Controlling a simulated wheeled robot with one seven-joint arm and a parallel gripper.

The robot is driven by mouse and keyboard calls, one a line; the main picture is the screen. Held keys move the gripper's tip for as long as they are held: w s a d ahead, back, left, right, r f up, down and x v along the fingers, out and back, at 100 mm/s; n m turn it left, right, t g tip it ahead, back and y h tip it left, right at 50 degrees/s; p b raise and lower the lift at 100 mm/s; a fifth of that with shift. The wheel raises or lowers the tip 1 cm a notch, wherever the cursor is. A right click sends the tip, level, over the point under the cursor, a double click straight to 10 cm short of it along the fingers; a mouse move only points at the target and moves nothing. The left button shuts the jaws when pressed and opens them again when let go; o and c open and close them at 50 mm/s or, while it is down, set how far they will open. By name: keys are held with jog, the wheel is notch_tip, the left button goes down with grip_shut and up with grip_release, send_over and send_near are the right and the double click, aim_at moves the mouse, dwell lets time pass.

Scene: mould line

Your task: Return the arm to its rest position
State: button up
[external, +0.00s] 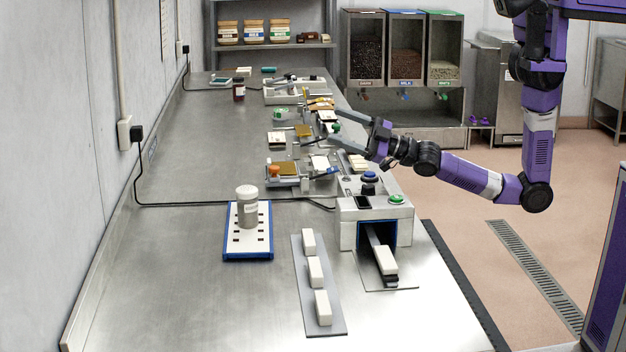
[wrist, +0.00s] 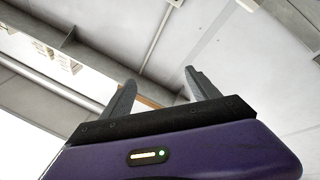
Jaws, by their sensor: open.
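My purple and black arm (external: 470,176) reaches in from the right, bent at the elbow, over the right edge of the steel bench. My gripper (external: 340,130) points left above the row of small stations on the bench. Its two fingers are spread apart with nothing between them. In the wrist view my gripper (wrist: 155,88) shows two grey fingers well apart and empty. Behind them are only the ceiling and the upper walls.
The steel bench (external: 190,160) runs along the left wall. A machine with buttons (external: 375,208), a white tray with a jar (external: 248,240) and a plate with white blocks (external: 318,285) stand near the front. Dispensers (external: 404,50) stand behind. The floor at right is open.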

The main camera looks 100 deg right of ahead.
jog(key=s+f, duration=0.2)
jog(key=s+a+f+g+y, duration=0.1)
jog(key=s+f, duration=0.1)
jog(key=s, duration=0.1)
jog(key=s+a+f+g+y, duration=0.1)
jog(key=s+f, duration=0.1)
jog(key=s, duration=0.1)
jog(key=shift+s+f, duration=0.25)
jog(key=shift+f, duration=0.15)
jog(key=s+a+f+m+g, duration=0.1)
jog(key=s+a+f+m, duration=0.1)
jog(key=s, duration=0.6)
jog(key=s+a+f+m+g+p, duration=0.1)
jog(key=s+a+f+m+g, duration=0.1)
jog(key=s, duration=0.6)
jog(key=s+a+f+m+g, duration=0.2)
jog(key=s+a, duration=0.2)
jog(key=s, duration=0.4)
jog(key=shift+s+a+m+p, duration=0.3)
jog(key=shift+s+m+p, duration=0.05)
jog(key=shift+s+m, duration=0.05)
